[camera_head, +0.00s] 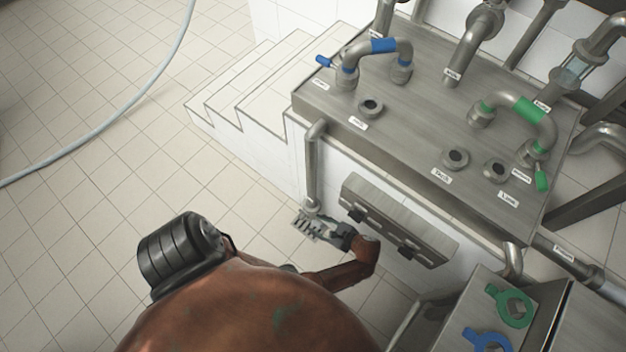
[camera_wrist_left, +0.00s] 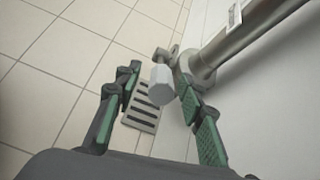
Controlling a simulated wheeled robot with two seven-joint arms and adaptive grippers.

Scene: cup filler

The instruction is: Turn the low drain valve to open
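The low drain valve shows in the left wrist view as a pale octagonal knob (camera_wrist_left: 162,85) on a fitting beside a grey metal pipe (camera_wrist_left: 240,38). In the wrist view my left gripper (camera_wrist_left: 160,72) is open, with green-padded fingers on either side of the knob. A gap shows on the left; the right finger is close to the knob, and contact cannot be told. My right gripper is not in view.
A slotted floor grate (camera_wrist_left: 143,103) lies below the knob. A wall rack (camera_head: 398,222) is right of the gripper. The steel counter (camera_head: 420,110) with blue-handled and green-handled pipes is above. White steps (camera_head: 240,90) and a hose (camera_head: 130,95) are left. Tiled floor is clear around the grate.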

